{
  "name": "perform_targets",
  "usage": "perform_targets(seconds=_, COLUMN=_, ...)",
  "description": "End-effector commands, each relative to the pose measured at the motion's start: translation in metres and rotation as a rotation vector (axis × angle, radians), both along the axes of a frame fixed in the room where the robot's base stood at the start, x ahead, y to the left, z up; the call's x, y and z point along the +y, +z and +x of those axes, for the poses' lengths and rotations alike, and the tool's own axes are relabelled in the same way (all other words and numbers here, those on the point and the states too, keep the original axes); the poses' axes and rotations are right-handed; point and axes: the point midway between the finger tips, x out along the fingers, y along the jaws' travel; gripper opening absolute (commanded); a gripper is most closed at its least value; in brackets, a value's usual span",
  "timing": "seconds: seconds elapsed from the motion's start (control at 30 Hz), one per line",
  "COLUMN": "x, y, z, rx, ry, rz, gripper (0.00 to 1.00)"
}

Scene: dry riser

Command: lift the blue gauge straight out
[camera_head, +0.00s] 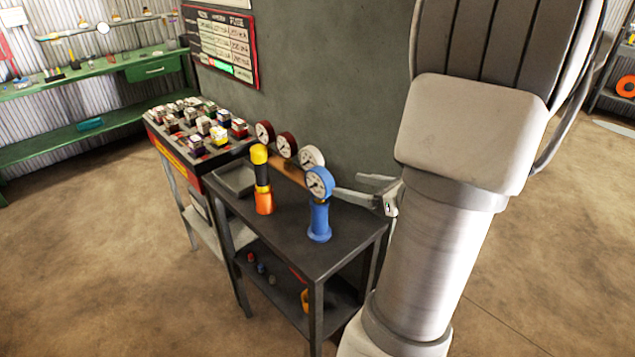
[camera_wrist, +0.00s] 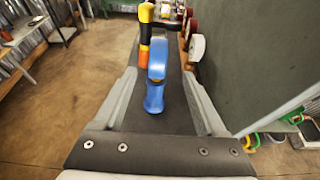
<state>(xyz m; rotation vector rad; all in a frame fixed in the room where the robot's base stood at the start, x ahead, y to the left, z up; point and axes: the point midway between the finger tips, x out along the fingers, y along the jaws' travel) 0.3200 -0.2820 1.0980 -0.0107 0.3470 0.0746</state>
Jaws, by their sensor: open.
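The blue gauge (camera_head: 319,183) has a white round dial in a blue case. It sits upright on top of a blue flared stand (camera_head: 319,222) on the dark table, near its front right corner. My gripper (camera_head: 348,186) is open and empty, just right of the gauge at about dial height. In the wrist view the blue gauge (camera_wrist: 157,58) shows edge-on, ahead and in line with the gap between the open fingers (camera_wrist: 159,75). The blue stand shows below it. I see a gap on both sides and no contact.
A yellow, black and orange upright tool (camera_head: 263,180) stands left of the gauge. Red gauges (camera_head: 287,146) and a white gauge (camera_head: 311,158) stand behind, near the grey wall (camera_head: 320,80). A shallow tray (camera_head: 236,180) and a sloped rack of small boxes (camera_head: 200,135) are further left.

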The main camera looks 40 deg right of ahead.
Motion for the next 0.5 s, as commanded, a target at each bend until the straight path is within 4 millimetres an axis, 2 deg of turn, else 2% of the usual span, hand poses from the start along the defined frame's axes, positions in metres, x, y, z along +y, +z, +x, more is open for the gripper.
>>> perform_targets(seconds=0.1, x=0.003, y=-0.011, z=0.026, rx=0.002, ry=0.005, rz=0.001, gripper=0.74)
perform_targets(seconds=0.3, x=0.007, y=-0.025, z=0.064, rx=0.003, ry=0.005, rz=0.0, gripper=0.74)
perform_targets(seconds=0.5, x=0.007, y=-0.03, z=0.081, rx=0.003, ry=0.004, rz=-0.002, gripper=0.74)
